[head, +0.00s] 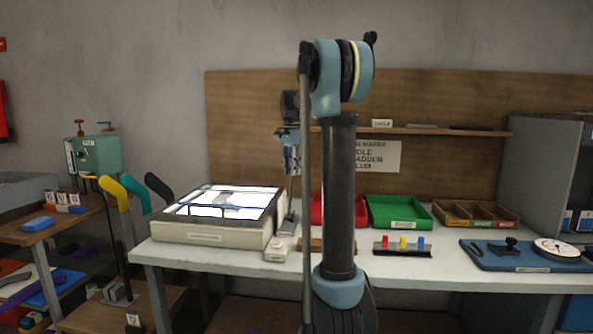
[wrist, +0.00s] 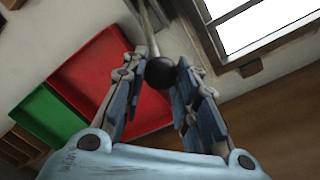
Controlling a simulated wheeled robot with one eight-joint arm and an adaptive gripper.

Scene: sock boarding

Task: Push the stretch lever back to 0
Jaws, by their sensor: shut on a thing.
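The stretch lever shows in the wrist view as a thin metal rod with a round black knob (wrist: 161,73) at its end. My gripper (wrist: 160,66) has its two fingers on either side of the knob, shut on it. In the head view my gripper (head: 289,150) hangs above the right edge of the white light box (head: 180,231), partly hidden by my arm. The lever is hard to make out there, and its scale and the 0 mark cannot be read.
A red tray (head: 318,210) and a green tray (head: 398,211) stand right of the light box. A wooden divided tray (head: 475,214) and a blue board (head: 510,260) lie farther right. Colored boards stand at the left. A shelf (head: 450,130) runs along the back.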

